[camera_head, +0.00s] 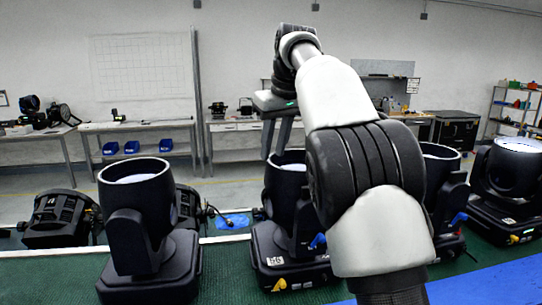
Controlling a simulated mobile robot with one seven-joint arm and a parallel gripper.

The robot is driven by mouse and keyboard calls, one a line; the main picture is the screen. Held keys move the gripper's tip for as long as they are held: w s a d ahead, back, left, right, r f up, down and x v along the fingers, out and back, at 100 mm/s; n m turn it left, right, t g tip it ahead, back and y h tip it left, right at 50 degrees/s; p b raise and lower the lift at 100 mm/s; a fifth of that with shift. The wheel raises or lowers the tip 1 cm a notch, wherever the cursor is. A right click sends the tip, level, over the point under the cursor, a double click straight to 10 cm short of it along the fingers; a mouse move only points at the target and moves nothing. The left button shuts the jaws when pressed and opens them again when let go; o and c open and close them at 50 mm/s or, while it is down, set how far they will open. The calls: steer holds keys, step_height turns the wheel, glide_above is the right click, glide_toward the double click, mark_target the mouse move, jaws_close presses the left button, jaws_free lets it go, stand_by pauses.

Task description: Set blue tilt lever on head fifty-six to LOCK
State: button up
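Head fifty-six is a black moving-head light (284,190) in the middle of the bench, its base label (274,261) seeming to read 56. Its blue tilt lever (317,241) shows at the right side of its base, angled and partly beside my arm. I cannot read any LOCK marking or tell the lever's setting. A yellow lever (279,285) sits low on the base front. My gripper (273,150) is above and behind the head, pointing down, with its two fingers apart and nothing seen between them. My arm hides part of the head's right side.
A similar head (137,205) stands to the left. Others stand to the right (440,165) and far right (512,165), with blue and yellow levers. A dark fixture (58,218) lies at the left. The green bench mat (225,262) has a blue strip (500,285) at front right.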

steer(key=p+v, duration=0.4)
steer(key=v, duration=0.8)
steer(key=shift+s+r+p, duration=0.15)
steer(key=shift+r+p, duration=0.05)
steer(key=shift+p, duration=0.1)
steer(key=s+d+f+m+t, duration=0.1)
steer(key=s+d+m, duration=0.1)
steer(key=s+d, duration=0.4)
steer(key=s+d+f+m, duration=0.1)
steer(key=s+d+m, duration=0.15)
steer(key=s, duration=0.55)
steer(key=s+d+f+m+t+h, duration=0.1)
steer(key=s+d+f, duration=0.3)
steer(key=s+f, duration=1.4)
steer(key=shift+s+f+m+h, duration=0.2)
steer(key=shift+s+m+h, duration=0.25)
steer(key=shift+m, duration=0.3)
